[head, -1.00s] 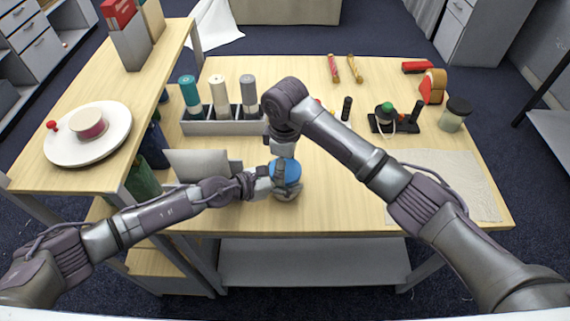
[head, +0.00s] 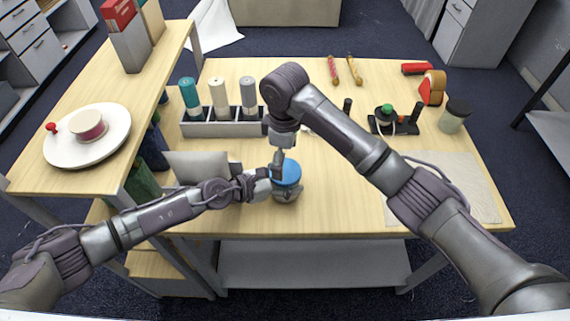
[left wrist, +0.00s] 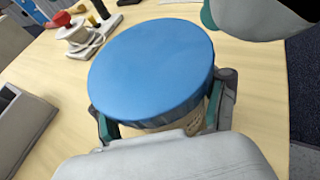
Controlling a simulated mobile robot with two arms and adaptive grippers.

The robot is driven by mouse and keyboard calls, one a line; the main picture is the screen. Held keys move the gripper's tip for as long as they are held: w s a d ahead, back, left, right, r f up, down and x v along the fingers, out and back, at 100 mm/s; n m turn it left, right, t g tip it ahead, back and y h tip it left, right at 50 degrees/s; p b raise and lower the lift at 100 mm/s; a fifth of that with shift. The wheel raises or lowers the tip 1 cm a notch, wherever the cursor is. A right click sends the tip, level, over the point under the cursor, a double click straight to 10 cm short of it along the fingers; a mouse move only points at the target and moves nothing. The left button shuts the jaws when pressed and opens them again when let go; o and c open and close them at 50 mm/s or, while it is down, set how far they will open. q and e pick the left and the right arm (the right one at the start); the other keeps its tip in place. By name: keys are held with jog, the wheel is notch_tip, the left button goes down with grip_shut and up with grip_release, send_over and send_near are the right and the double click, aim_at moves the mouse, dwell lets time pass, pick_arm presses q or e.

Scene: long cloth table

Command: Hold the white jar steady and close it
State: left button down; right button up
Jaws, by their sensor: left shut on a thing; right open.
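The white jar (left wrist: 197,129) stands at the front of the table, mostly hidden under its blue lid (head: 290,171). The lid also fills the middle of the left wrist view (left wrist: 150,68). It sits over the jar's mouth; I cannot tell how tightly. My left gripper (head: 286,192) is shut around the jar's body, below the lid, with a finger on each side. My right gripper (head: 277,165) is open and points down beside the lid's left edge. Part of it shows at the upper right of the left wrist view (left wrist: 262,16); any contact with the lid is unclear.
A grey rack (head: 222,129) with several bottles stands behind, on the left. A laptop-like grey panel (head: 197,166) is near my left gripper. A black-lidded jar (head: 454,117) and a tape dispenser (head: 432,88) are at the right. A beige cloth (head: 460,175) lies front right.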

aim_at(285, 170)
jog(key=shift+r, duration=0.4)
notch_tip(285, 170, up, 3)
jog(key=shift+w+f+n, duration=0.1)
jog(key=shift+w+n, duration=0.05)
jog(key=shift+n, duration=1.05)
jog(key=shift+s+d+r+n, duration=0.1)
jog(key=shift+s+r+n, duration=0.1)
jog(key=shift+r+n, duration=0.25)
jog(key=shift+f, duration=0.1)
jog(key=shift+f, duration=4.05)
